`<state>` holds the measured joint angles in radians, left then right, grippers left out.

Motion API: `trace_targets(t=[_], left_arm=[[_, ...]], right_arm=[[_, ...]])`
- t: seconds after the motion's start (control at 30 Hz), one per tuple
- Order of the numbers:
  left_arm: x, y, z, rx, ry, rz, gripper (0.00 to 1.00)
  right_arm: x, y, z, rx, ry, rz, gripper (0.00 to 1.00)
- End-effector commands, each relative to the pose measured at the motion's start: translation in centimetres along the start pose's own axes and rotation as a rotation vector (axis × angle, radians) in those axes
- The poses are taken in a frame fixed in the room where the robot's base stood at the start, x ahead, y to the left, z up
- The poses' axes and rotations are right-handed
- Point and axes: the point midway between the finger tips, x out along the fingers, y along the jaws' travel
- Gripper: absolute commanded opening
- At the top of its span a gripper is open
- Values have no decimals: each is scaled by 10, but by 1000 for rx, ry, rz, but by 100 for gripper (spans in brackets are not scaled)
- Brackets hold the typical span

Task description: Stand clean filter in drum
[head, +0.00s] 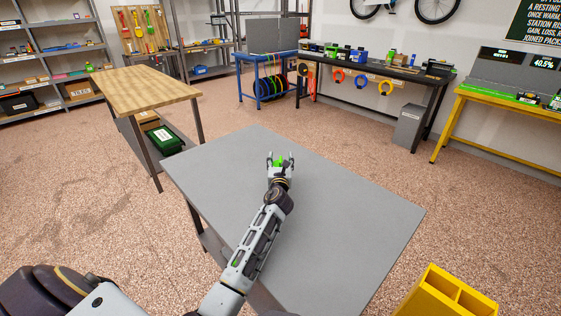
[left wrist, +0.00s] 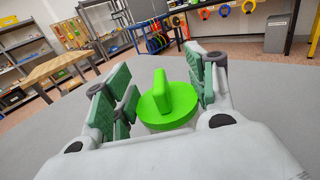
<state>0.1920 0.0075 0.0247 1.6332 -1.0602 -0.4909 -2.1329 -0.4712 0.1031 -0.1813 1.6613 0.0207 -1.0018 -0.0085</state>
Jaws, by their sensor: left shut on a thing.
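My left gripper (head: 280,158) reaches out over the grey steel table top. It is shut on a bright green round lid (left wrist: 165,114) with an upright flat handle, which shows between the fingers in the left wrist view. A pale part shows just under the lid's rim, but the gripper body hides most of what is below. In the head view the green lid (head: 278,161) is small between the fingertips. I cannot tell whether it touches the table. I cannot make out a filter or an open drum for certain. My right gripper is not in view.
The grey table (head: 350,215) is otherwise bare. A yellow divided bin (head: 440,298) stands at the lower right. A wooden-topped table (head: 145,90) with a dark green crate (head: 166,140) below is at the left. Workbenches (head: 385,75) line the back wall, with open floor between.

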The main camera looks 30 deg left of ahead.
Motion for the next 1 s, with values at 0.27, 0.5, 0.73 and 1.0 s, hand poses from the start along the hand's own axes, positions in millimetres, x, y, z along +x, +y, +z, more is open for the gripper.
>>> trace_targets(t=[0.27,0.5,0.73,1.0], left_arm=[[0,0,-1,0,0,0,78],[0,0,-1,0,0,0,78],[0,0,1,0,0,0,78],[-15,0,1,2,1,0,78]], right_arm=[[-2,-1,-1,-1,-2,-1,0],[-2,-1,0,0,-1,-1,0],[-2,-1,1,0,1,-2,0],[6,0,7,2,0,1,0]])
